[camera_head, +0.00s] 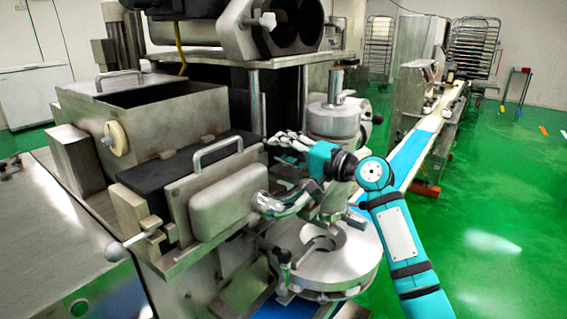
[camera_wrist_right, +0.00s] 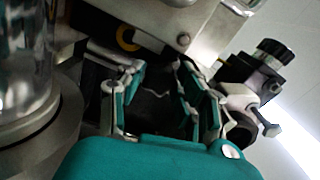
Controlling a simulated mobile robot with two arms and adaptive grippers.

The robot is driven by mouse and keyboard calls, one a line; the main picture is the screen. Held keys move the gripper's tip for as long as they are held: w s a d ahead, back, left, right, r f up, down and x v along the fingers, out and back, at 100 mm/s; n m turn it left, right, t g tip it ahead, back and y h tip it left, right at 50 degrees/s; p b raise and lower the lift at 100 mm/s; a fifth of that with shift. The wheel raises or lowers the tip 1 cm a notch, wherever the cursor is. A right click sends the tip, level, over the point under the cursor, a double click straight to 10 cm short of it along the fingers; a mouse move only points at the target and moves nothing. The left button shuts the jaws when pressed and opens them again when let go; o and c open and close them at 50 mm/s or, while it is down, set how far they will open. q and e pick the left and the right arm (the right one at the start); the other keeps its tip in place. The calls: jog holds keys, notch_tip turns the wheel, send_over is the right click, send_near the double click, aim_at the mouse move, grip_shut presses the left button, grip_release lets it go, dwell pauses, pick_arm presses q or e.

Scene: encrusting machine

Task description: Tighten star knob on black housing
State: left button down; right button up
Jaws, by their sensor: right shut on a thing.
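My right gripper (camera_head: 272,168) reaches in from the right, beside the end of the black housing (camera_head: 160,182). Its silver fingers close around a dark part at the machine. The star knob (camera_wrist_right: 155,98) appears as a dark shape between the two fingers in the right wrist view, where the gripper (camera_wrist_right: 158,88) also shows. Its outline is hard to make out in shadow, and in the head view the fingers and the steel cover hide it. My left gripper is not in view.
A steel cover with a handle (camera_head: 216,146) stands left of the gripper. A round steel disc (camera_head: 335,268) lies below it and a steel cylinder (camera_head: 333,118) stands behind. A lever with a black cap (camera_wrist_right: 272,52) is close right in the wrist view.

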jog(key=n+b, duration=0.2)
jog(key=n, duration=0.1)
jog(key=n+b, duration=0.1)
jog(key=shift+f+n+b, duration=0.3)
jog(key=shift+b, duration=0.05)
jog(key=shift+r+n+b, duration=0.1)
jog(key=shift+n+b, duration=0.9)
jog(key=shift+n, duration=0.5)
jog(key=o, duration=1.2)
jog(key=shift+r, duration=0.1)
jog(key=shift+c, duration=0.2)
jog(key=v, duration=1.2)
jog(key=shift+d, duration=0.1)
